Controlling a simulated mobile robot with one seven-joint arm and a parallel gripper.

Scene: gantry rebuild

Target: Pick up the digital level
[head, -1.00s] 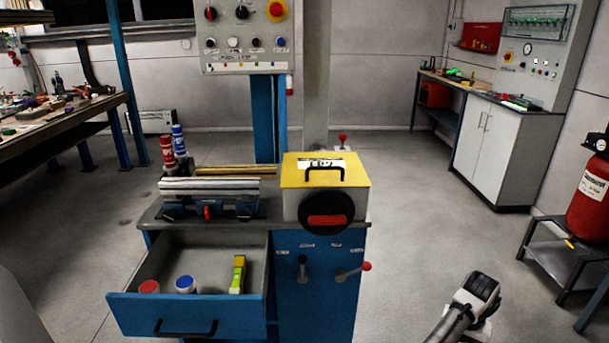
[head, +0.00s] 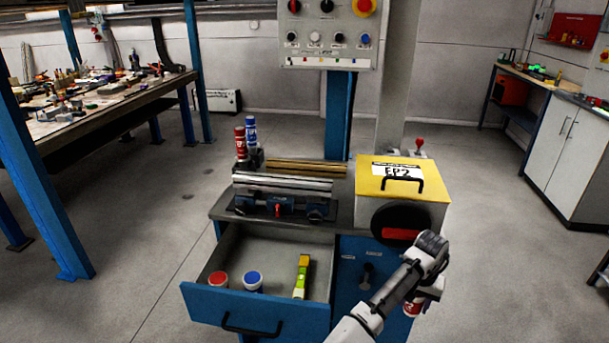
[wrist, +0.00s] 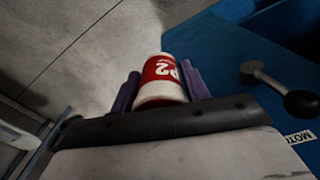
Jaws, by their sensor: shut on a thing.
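The digital level appears to be the yellow-green bar (head: 301,277) lying in the open drawer, at its right side. My gripper (wrist: 160,88) is shut on a red and white cylinder (wrist: 162,77) marked "P2", with one purple finger on each side of it. In the head view the cylinder (head: 413,306) shows only partly below my wrist. My gripper is outside the drawer, to the right of the level and in front of the blue cabinet.
The open drawer (head: 255,313) also holds a red-topped container (head: 218,279) and a blue-topped one (head: 252,280). A lever with a dark knob (wrist: 302,104) is close by my gripper.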

